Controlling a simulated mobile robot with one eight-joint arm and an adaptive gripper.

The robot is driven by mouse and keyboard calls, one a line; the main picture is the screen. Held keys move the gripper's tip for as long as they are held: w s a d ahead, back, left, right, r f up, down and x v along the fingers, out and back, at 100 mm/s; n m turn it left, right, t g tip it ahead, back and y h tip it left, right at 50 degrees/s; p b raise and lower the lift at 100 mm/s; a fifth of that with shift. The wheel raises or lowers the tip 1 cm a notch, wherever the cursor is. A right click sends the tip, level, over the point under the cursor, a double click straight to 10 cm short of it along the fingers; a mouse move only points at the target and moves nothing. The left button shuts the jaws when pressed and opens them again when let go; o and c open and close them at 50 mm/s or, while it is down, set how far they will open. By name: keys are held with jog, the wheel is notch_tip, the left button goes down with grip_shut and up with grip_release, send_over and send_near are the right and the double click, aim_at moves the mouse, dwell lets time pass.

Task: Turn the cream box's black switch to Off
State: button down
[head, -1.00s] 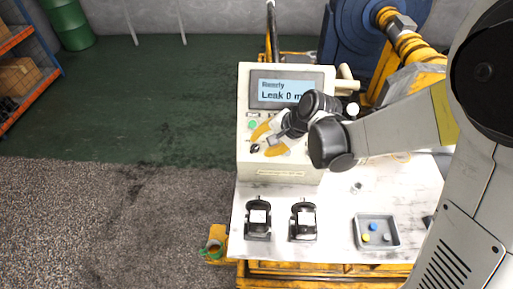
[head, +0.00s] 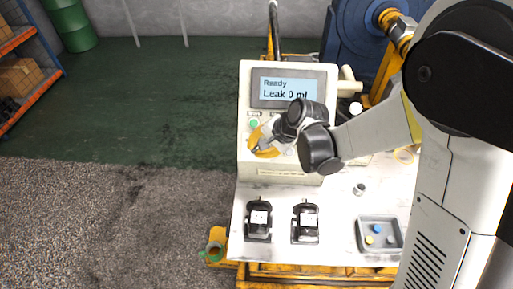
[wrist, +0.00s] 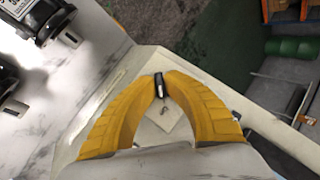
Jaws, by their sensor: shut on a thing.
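The cream box (head: 247,168) stands on the back of the white table, its screen (head: 284,90) reading "Ready" and "Leak 0 ml". My gripper (head: 258,147) is at the lower left of the box's front, its yellow fingers closed together. In the wrist view the fingertips of my gripper (wrist: 160,88) pinch the black switch (wrist: 158,84), which shows as a narrow dark knob with a light line between them. In the head view the fingers hide the switch, and its labels cannot be read.
A green button (head: 254,124) sits on the box just above my fingers. Two black-and-white devices, one at left (head: 258,220) and one at right (head: 305,222), stand on the table in front. A grey tray (head: 379,249) with several coloured pieces is at right.

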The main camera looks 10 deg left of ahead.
jog(key=shift+n+h, duration=0.3)
jog(key=n+g+h+p, duration=0.1)
jog(key=n+h, duration=0.1)
jog(key=shift+w+a+r+n+p, duration=0.1)
jog(key=shift+n+p, duration=0.25)
jog(key=shift+n, duration=0.05)
jog(key=n+h, duration=0.6)
jog(key=shift+a, duration=0.1)
jog(key=shift+n+t+h+b, duration=0.8)
jog(key=shift+n+h, duration=0.6)
jog(key=shift+n, duration=0.1)
jog(key=c, duration=1.5)
grip_release()
